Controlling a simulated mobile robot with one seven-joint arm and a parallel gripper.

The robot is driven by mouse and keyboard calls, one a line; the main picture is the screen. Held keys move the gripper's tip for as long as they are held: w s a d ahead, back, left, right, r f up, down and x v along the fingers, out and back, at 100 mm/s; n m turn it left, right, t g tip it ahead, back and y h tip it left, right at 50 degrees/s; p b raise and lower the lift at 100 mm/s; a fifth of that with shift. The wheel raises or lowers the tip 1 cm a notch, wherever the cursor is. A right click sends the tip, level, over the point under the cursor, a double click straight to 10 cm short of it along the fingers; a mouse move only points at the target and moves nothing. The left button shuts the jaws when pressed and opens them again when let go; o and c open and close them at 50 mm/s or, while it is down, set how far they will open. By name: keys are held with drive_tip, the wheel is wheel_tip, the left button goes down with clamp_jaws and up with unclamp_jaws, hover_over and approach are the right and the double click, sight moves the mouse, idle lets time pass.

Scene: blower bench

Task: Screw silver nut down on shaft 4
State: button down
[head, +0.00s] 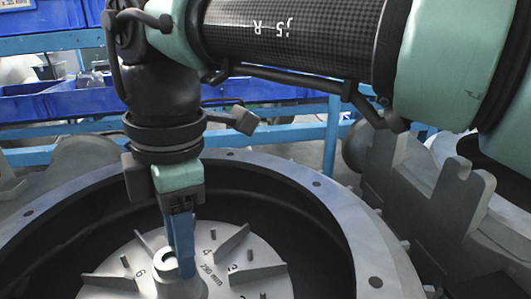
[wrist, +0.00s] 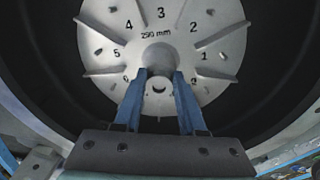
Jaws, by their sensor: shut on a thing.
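My gripper (head: 181,270) points down at the middle of a grey finned impeller (head: 235,262). Its two blue fingers stand on either side of the hub's top end, shut on a pale, ring-like piece that I take for the silver nut (head: 162,264). In the wrist view this silver nut (wrist: 158,84) shows between the fingers as a light grey piece with a dark opening. The impeller (wrist: 108,30) carries printed numbers, "290 mm" and small studs. The number 4 (wrist: 128,26) lies at upper left. I cannot see the nut's thread or how far down it sits.
The impeller lies inside a deep, dark round housing with a wide grey bolted rim (head: 375,255). Its wall surrounds my gripper. Grey castings (head: 440,200) stand at right. Blue bins (head: 60,103) on a blue rack stand behind.

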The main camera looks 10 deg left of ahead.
drive_tip(key=m, duration=0.1)
drive_tip(key=s+m, duration=0.1)
drive_tip(key=m, duration=0.2)
drive_tip(key=shift+s+d+f+h, duration=0.1)
drive_tip(key=shift+s+d+h, duration=0.05)
drive_tip(key=shift+d+h, duration=0.25)
drive_tip(key=m, duration=0.4)
drive_tip(key=shift+s+a, duration=0.15)
drive_tip(key=c, duration=0.7)
unclamp_jaws()
drive_tip(key=shift+s, duration=0.1)
